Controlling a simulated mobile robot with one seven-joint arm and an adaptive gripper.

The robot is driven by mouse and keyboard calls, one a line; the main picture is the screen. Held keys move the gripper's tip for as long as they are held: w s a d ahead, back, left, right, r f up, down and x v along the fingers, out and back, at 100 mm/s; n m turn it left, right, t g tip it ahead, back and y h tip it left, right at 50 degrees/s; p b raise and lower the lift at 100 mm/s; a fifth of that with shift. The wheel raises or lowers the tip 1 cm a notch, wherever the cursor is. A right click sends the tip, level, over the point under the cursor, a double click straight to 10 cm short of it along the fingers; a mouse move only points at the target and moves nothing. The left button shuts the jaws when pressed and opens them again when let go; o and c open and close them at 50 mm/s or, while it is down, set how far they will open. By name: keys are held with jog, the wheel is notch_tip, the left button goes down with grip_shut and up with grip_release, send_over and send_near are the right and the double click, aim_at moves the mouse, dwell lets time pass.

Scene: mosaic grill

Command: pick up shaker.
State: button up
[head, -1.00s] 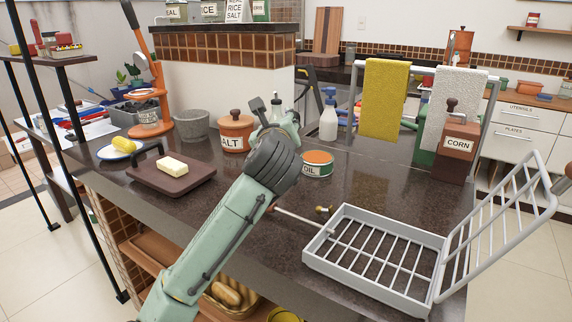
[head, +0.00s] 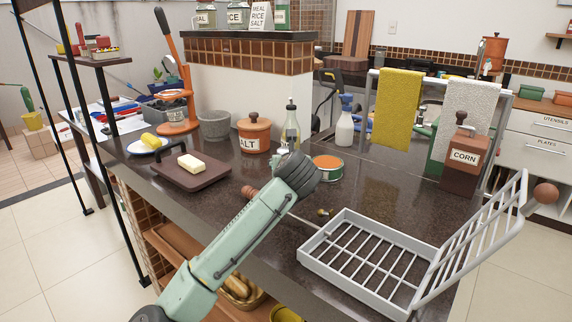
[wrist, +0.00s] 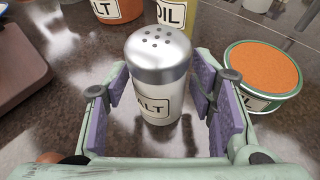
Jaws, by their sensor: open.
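The shaker (wrist: 158,95) stands upright on the dark counter in the wrist view. It has a silver top with holes and a pale body with a label reading "ALT" where visible.
A salt pot (head: 254,137), an oil bottle (head: 290,128) and an orange-topped can (wrist: 262,72) stand close by. A grill basket (head: 375,262) lies at the right front.

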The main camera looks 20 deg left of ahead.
jog(key=p+x, duration=0.1)
jog(key=x, duration=0.4)
jog(key=shift+f, duration=0.1)
jog(key=shift+c, duration=0.2)
grip_shut()
